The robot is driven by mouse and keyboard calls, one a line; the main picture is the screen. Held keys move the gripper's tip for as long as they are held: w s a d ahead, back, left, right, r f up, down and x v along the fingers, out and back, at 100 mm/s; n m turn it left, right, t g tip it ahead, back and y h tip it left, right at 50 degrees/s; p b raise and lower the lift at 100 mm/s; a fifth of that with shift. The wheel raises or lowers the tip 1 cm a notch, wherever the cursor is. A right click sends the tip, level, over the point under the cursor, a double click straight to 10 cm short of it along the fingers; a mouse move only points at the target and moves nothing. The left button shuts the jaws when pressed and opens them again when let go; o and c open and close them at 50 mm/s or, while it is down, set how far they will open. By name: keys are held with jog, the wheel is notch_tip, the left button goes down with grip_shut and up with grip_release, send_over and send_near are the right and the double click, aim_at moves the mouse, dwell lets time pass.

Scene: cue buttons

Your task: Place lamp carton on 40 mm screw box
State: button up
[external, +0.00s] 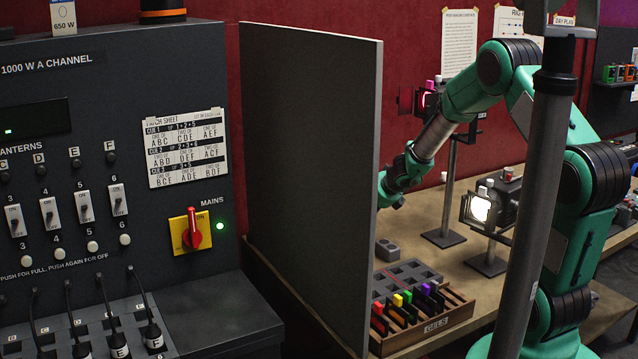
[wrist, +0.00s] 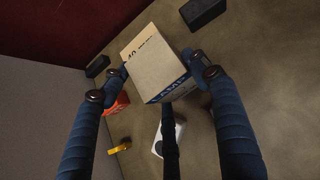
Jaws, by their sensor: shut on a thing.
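My gripper (wrist: 160,74) is shut on the lamp carton (wrist: 167,80), a pale cardboard box with a blue lettered band, held between its two dark fingers in the wrist view. A pale face marked "40" (wrist: 138,50) shows at the carton's far upper-left end and appears to belong to the 40 mm screw box. Most of that box is hidden, and I cannot tell whether the carton touches it. In the external view the grey upright panel hides my gripper and both boxes.
In the wrist view, an orange-red box (wrist: 117,106), a white item (wrist: 160,140) and a yellow item (wrist: 119,147) lie near the fingers. Dark blocks (wrist: 205,12) (wrist: 97,65) lie farther off. The external view shows the grey panel (external: 310,170), gel rack (external: 435,326) and lamps (external: 479,209).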

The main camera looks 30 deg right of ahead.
jog(key=s+a+r+n+y+p, duration=0.2)
jog(key=s+a+r+n+p, duration=0.1)
jog(key=s+a+p, duration=0.1)
jog(key=shift+s+a+r+g, duration=0.3)
jog(key=shift+s+a+r, duration=0.15)
jog(key=shift+a, duration=0.15)
jog(key=shift+w, duration=0.1)
jog(key=w+f+p, duration=0.1)
jog(key=w, duration=1.5)
jog(key=shift+d+f+p, duration=0.2)
jog(key=shift+f+p, duration=0.1)
jog(key=shift+p, duration=0.1)
jog(key=shift+f, duration=0.15)
jog(key=shift+f+b, duration=0.45)
jog(key=shift+f, duration=1.15)
jog(key=shift+f, duration=0.25)
jog(key=o, duration=1.2)
jog(key=shift+r, duration=0.1)
jog(key=shift+c, duration=0.2)
jog(key=shift+r, duration=0.2)
